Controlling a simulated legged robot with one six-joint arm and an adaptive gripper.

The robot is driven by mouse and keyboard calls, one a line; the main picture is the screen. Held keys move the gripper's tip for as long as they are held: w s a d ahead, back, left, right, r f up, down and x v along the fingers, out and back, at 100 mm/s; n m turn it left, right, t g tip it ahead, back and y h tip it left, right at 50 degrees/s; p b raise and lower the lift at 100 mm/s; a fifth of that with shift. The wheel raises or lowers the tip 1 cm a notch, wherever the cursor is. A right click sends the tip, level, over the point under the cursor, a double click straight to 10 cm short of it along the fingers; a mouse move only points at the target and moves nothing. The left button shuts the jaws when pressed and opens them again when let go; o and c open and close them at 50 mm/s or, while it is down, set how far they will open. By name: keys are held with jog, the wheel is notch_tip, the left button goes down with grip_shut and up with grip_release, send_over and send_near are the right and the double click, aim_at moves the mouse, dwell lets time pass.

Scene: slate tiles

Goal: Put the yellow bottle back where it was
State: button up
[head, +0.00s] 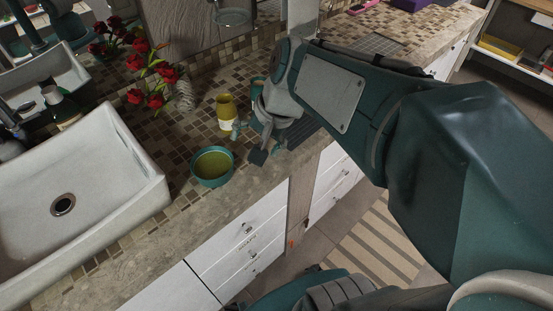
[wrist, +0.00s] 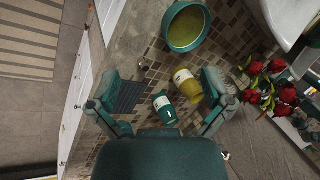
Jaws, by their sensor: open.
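The yellow bottle (head: 227,110) with a white label stands on the tiled counter just left of my gripper (head: 249,142) in the head view. It also shows in the wrist view (wrist: 187,85), near the right finger. My gripper (wrist: 168,90) is open, with its fingers spread wide. The yellow bottle and a teal bottle (wrist: 165,107) with a white label both show between the fingers in the wrist view. I see no grip on either bottle. Whether a finger touches the yellow bottle is unclear.
A teal bowl (head: 212,168), yellowish inside, sits near the counter's front edge; it also shows in the wrist view (wrist: 187,27). A white sink (head: 110,190) is at left. Red flowers (head: 155,75) in a vase (head: 183,96) stand behind. White drawers (head: 243,240) lie below the counter.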

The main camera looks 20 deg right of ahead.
jog(key=s+d+n+t+h, duration=0.1)
jog(key=s+n+t+h, duration=0.1)
jog(key=s+n, duration=0.5)
jog(key=shift+s+d+r+t+h, duration=0.15)
jog(key=shift+s+r+t+h, duration=0.2)
jog(key=shift+s+h, duration=0.45)
